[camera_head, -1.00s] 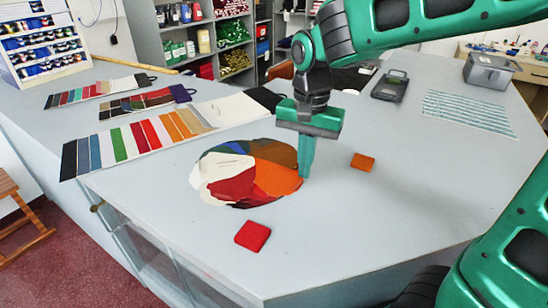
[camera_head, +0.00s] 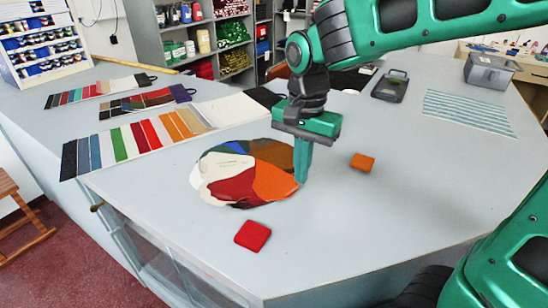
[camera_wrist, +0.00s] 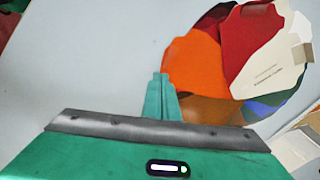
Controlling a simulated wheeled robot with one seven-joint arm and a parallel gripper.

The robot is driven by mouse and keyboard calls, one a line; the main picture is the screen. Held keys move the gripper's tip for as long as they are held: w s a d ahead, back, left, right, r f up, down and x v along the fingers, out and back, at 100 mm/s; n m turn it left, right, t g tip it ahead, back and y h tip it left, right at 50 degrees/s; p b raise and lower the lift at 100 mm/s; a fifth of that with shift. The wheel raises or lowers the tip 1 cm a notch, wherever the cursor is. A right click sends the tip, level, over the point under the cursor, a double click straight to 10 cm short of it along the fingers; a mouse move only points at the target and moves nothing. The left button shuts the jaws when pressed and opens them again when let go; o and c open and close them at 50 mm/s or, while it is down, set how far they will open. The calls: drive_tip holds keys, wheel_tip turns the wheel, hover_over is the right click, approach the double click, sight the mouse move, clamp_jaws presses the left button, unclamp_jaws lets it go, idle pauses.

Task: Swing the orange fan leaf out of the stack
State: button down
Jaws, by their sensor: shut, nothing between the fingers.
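The orange fan leaf (camera_head: 273,181) lies in a round fan stack on the counter, between a red leaf (camera_head: 233,187) and a brown leaf (camera_head: 278,153). A white leaf (camera_head: 208,168) lies at the stack's left. My gripper (camera_head: 301,181) is shut and points down at the stack's right edge, beside the orange leaf. In the wrist view my fingertips (camera_wrist: 160,76) are at the near edge of the orange leaf (camera_wrist: 195,65). I cannot tell whether they touch it. The fingers hide part of the stack's edge in the head view.
A red square swatch (camera_head: 252,236) lies in front of the stack and an orange one (camera_head: 362,161) to its right. Striped swatch cards (camera_head: 140,137) lie at the back left. A dark clip-like tray (camera_head: 389,87) and grey bin (camera_head: 490,72) stand at the back right.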

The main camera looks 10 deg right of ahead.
drive_tip(key=shift+w+d+r, duration=0.15)
drive_tip(key=shift+d+r, duration=0.05)
drive_tip(key=shift+r, duration=0.35)
wheel_tip(320, 180, up, 7)
drive_tip(key=shift+f, duration=0.15)
idle(0.4)
